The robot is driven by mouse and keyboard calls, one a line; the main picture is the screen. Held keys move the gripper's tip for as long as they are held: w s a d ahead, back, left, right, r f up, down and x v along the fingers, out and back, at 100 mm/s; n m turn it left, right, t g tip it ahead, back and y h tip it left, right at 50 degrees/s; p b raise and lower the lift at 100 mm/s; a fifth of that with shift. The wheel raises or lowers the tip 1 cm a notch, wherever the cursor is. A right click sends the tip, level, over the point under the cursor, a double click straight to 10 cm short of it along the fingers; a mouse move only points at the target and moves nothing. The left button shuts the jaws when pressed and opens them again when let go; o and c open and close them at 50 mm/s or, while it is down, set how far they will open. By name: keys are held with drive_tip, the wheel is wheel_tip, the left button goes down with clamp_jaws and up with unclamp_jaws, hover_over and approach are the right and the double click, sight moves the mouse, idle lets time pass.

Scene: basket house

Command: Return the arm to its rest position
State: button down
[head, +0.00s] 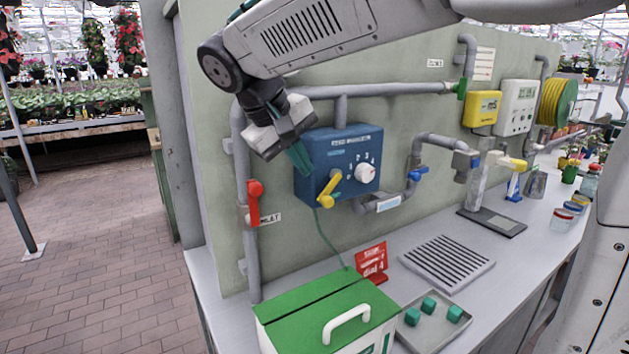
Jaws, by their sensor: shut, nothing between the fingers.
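My gripper (300,158) is at the end of my arm, which reaches in from the top right. Its teal fingers point down and to the right, in front of the left side of the blue feed regulator box (341,143) on the green wall panel. The fingers are together with nothing seen between them. The box has a white dial (365,172) with numbers and a yellow lever (329,188) at its lower left. The fingertips are near the upper left of the lever; I cannot tell whether they touch the box.
A red-handled valve (254,201) is on the left pipe. A green-lidded box (325,312), a red sign (372,262), a tray with teal cubes (434,327) and a grate (447,262) stand on the bench. A yellow device (482,108) hangs further right. Brick floor is open at left.

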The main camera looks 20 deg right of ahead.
drive_tip(key=v, duration=0.6)
drive_tip(key=s+d+f+m+y, duration=0.1)
drive_tip(key=s+d+f+y, duration=0.2)
drive_tip(key=s+f, duration=0.6)
drive_tip(key=s+d+f+m+y, duration=0.1)
drive_tip(key=s+d+f+y, duration=0.2)
drive_tip(key=s, duration=1.2)
drive_tip(key=d+f, duration=0.3)
drive_tip(key=f, duration=0.2)
drive_tip(key=shift+s+d+f, duration=0.15)
drive_tip(key=shift+d+f, duration=0.15)
drive_tip(key=shift+f, duration=0.1)
